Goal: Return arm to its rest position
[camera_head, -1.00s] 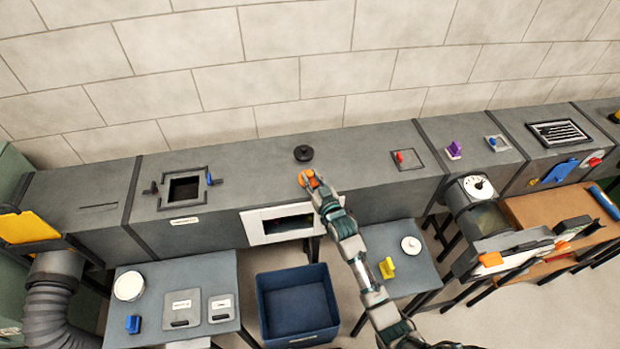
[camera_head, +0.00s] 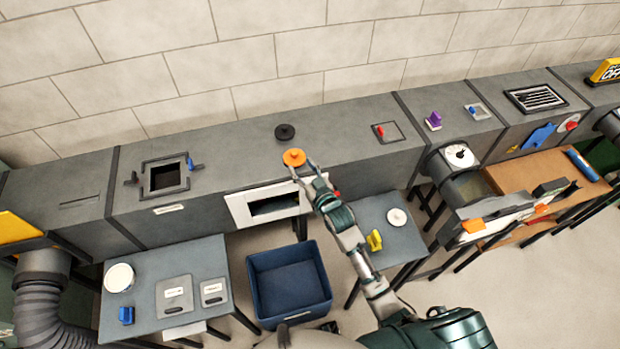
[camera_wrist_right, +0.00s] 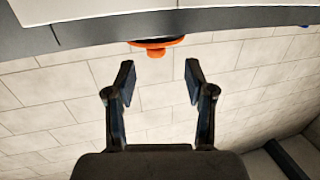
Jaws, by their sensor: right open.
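My right gripper (camera_head: 302,168) is open and empty at the front edge of the long grey duct (camera_head: 350,137). Just beyond its fingertips, an orange round knob or cap (camera_head: 294,157) sits on the duct top near the front edge. In the right wrist view the two fingers (camera_wrist_right: 160,80) are spread apart, and the orange piece (camera_wrist_right: 156,45) shows beyond them, clear of both. My right arm reaches up from the lower right. My left gripper is not in view.
A black disc (camera_head: 285,132) lies behind the orange piece. Below are a framed white opening (camera_head: 240,212), a blue bin (camera_head: 289,283), a left table (camera_head: 150,300) and a small right table (camera_head: 385,225) with a yellow piece (camera_head: 374,240). An open square hatch (camera_head: 165,177) is at left.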

